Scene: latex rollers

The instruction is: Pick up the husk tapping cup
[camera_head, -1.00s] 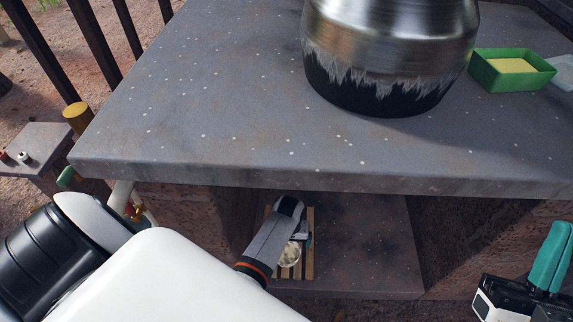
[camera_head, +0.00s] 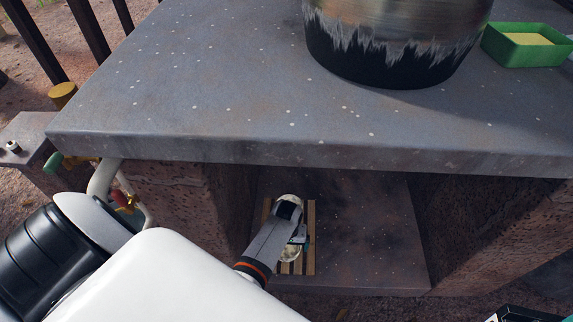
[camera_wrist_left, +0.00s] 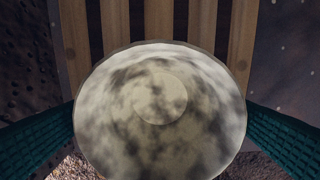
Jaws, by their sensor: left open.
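The husk tapping cup (camera_wrist_left: 160,125), a pale round bowl with dark mottling, fills the middle of the left wrist view. In the head view the cup (camera_head: 290,253) is mostly hidden by my left gripper (camera_head: 294,240), on a slatted wooden rack under the counter. My left gripper's teal fingers stand open on either side of the cup in the left wrist view (camera_wrist_left: 161,108). I cannot tell whether they touch it. A pale rounded patch shows at the gripper's far end. Only a sliver of my right arm shows at the bottom right corner.
The slatted rack (camera_head: 311,240) sits on the lower shelf (camera_head: 375,250), between rough stone supports. The grey counter (camera_head: 230,100) overhangs it. A metal pot (camera_head: 395,45) and a green tray (camera_head: 525,52) stand on top. The shelf right of the rack is clear.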

